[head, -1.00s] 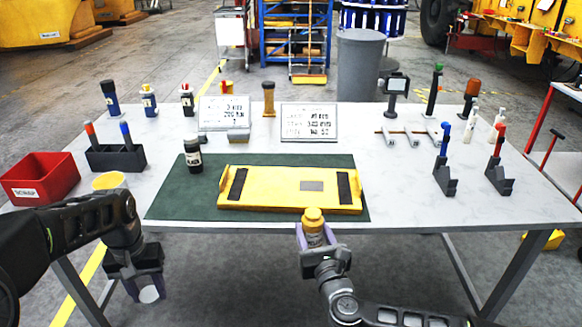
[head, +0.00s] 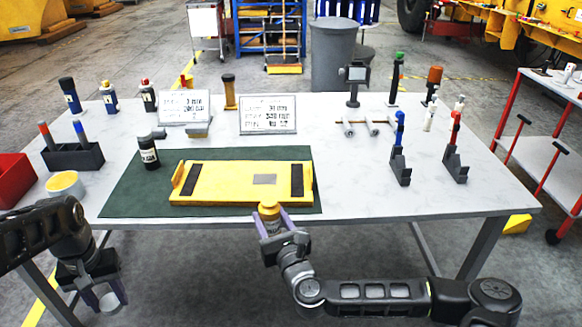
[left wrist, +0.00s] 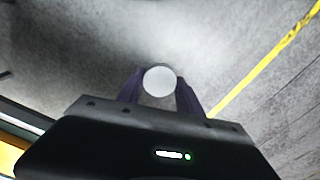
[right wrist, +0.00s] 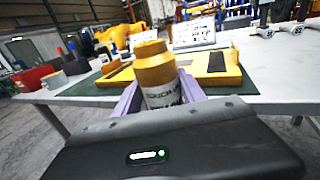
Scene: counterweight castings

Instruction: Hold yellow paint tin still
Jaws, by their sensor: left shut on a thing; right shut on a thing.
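A yellow-topped paint tin (head: 65,185) stands upright at the table's left front, beside the red bin, with no gripper on it. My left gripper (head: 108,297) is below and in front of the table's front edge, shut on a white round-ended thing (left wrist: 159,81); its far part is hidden. My right gripper (head: 276,228) is shut on a bottle with a yellow-ochre cap and a printed label (right wrist: 158,75), held upright just off the table's front edge, by the green mat.
A yellow casting (head: 235,196) with black strips lies on the green mat (head: 130,200). A dark bottle (head: 149,155) stands at the mat's back left. A red bin (head: 12,178) and a marker holder (head: 72,157) are at the left. Black holders with markers stand at the right.

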